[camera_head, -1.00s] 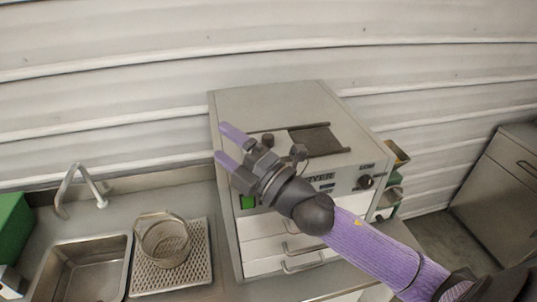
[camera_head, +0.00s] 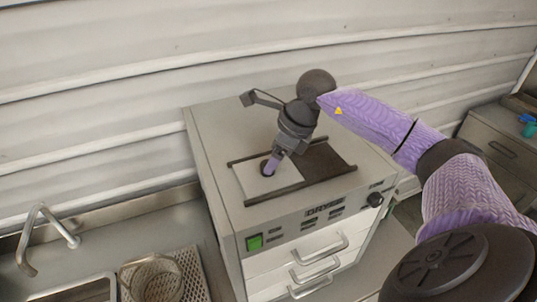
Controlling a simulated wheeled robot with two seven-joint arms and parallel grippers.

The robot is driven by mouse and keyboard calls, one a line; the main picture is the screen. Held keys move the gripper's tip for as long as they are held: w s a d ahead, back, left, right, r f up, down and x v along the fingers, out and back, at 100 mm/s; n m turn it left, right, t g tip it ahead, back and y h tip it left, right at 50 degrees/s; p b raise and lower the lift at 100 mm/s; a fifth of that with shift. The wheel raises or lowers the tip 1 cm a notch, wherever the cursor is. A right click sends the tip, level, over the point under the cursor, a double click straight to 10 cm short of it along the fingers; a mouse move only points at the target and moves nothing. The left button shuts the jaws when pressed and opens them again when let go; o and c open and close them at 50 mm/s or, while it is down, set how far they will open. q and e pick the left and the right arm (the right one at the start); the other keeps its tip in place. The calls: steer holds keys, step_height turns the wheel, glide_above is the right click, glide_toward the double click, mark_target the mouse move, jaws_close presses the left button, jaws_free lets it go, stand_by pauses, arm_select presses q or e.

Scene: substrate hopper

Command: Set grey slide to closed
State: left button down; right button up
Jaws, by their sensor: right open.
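The grey slide (camera_head: 252,182) is a flat light plate between dark rails on top of the box-shaped dryer (camera_head: 225,120). It lies at the left part of the rails, and a dark opening (camera_head: 325,164) shows to its right. My left gripper is not in view.
The dryer front has a green switch (camera_head: 254,242), a dark dial (camera_head: 375,199) and drawers with handles (camera_head: 318,262). A wire basket (camera_head: 152,279) on a perforated tray, a sink (camera_head: 85,290) and a tap (camera_head: 45,225) are at left. The corrugated wall stands close behind.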

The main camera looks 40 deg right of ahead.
steer(key=shift+w+a+f, duration=0.15)
steer(key=shift+w+f, duration=0.3)
steer(key=shift+f, duration=0.1)
steer(key=shift+w+a+f, duration=0.15)
steer(key=shift+w+f, duration=0.25)
steer(key=shift+f, duration=0.3)
steer(key=shift+s, duration=0.25)
steer(key=shift+w, duration=0.2)
steer(key=c, duration=0.4)
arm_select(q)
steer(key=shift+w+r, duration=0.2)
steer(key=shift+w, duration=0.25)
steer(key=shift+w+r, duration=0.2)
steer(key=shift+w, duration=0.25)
arm_select(e)
jaws_close()
